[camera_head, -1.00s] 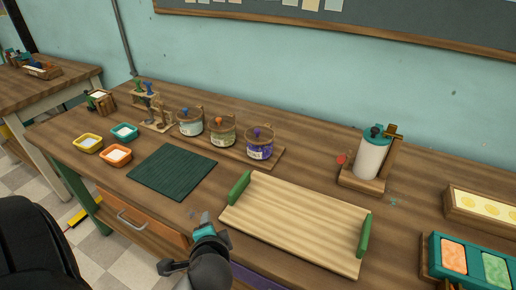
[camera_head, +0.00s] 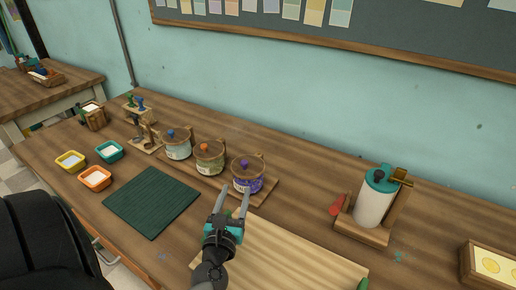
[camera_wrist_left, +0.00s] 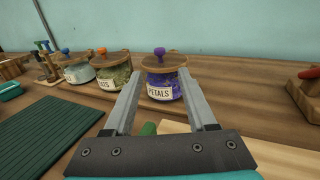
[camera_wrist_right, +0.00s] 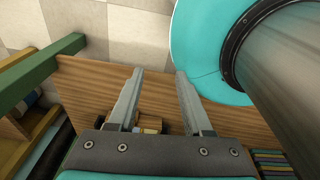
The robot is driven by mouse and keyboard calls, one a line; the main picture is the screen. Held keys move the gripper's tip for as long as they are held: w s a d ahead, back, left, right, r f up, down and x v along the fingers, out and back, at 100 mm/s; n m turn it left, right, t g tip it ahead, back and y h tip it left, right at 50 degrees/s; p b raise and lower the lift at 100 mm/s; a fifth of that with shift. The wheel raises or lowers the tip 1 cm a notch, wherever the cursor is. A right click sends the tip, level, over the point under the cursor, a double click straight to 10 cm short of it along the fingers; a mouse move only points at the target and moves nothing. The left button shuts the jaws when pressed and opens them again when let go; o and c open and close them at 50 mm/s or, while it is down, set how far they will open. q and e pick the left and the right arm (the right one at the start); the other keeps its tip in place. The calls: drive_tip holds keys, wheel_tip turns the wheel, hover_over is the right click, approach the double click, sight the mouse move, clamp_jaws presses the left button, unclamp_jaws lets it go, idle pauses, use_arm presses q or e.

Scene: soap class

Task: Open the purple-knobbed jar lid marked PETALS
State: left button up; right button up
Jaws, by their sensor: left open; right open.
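The PETALS jar (camera_head: 247,183) is a glass jar with purple contents, a wooden lid and a purple knob (camera_head: 245,163). It stands at the right end of a row of three jars on a wooden base. In the left wrist view the PETALS jar (camera_wrist_left: 161,88) is upright with its lid on, straight ahead between the fingers. My left gripper (camera_head: 235,192) is open and empty, just in front of the jar and apart from the knob. My right gripper (camera_wrist_right: 158,75) is open and empty, seen only in its wrist view, pointing toward the floor.
An orange-knobbed jar (camera_head: 209,157) and a blue-knobbed jar (camera_head: 177,145) stand left of the PETALS jar. A green mat (camera_head: 152,202) and a wooden tray (camera_head: 285,250) lie in front. A white cylinder on a wooden stand (camera_head: 375,205) is at the right.

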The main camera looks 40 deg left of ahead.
sight(245, 161)
use_arm(q)
drive_tip(key=shift+w, duration=0.35)
drive_tip(key=x, duration=0.2)
drive_tip(key=shift+w+a+r, duration=0.1)
drive_tip(key=shift+w+a, duration=0.1)
drive_tip(key=shift+a, duration=0.1)
drive_tip(key=x, duration=1)
drive_tip(key=shift+w+b, duration=0.15)
drive_tip(key=shift+b, duration=0.2)
drive_tip(key=shift+x, duration=0.85)
use_arm(e)
drive_tip(key=s, duration=0.1)
drive_tip(key=s+f, duration=0.1)
drive_tip(key=shift+s, duration=0.4)
use_arm(q)
drive_tip(key=shift+c, duration=0.4)
use_arm(e)
drive_tip(key=shift+g, duration=0.3)
use_arm(q)
clamp_jaws()
use_arm(e)
drive_tip(key=shift+s+f, duration=0.1)
drive_tip(key=shift+s, duration=0.05)
